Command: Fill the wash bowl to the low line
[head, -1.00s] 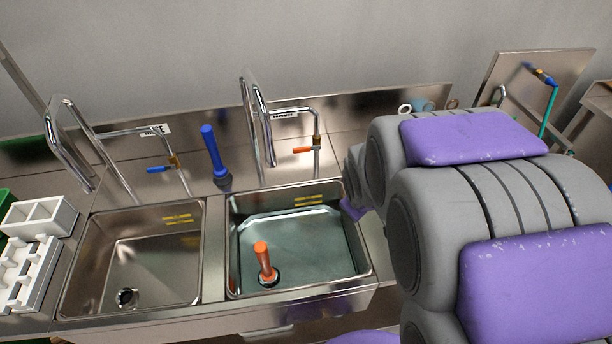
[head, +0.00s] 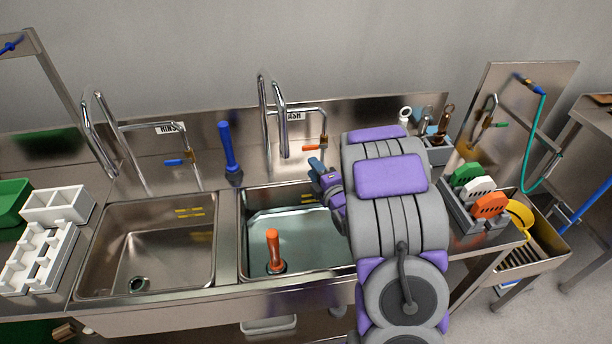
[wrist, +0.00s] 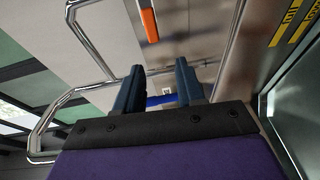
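My arm hides the bowl's right side. I cannot see water running.
The rinse sink (head: 150,245) is at left, with a blue lever (head: 174,162). A blue standpipe (head: 228,147) stands between the sinks. A tall chrome spout (head: 265,110) rises left of my gripper. A rack of coloured scrapers (head: 478,205) is at right, white trays (head: 45,240) at left.

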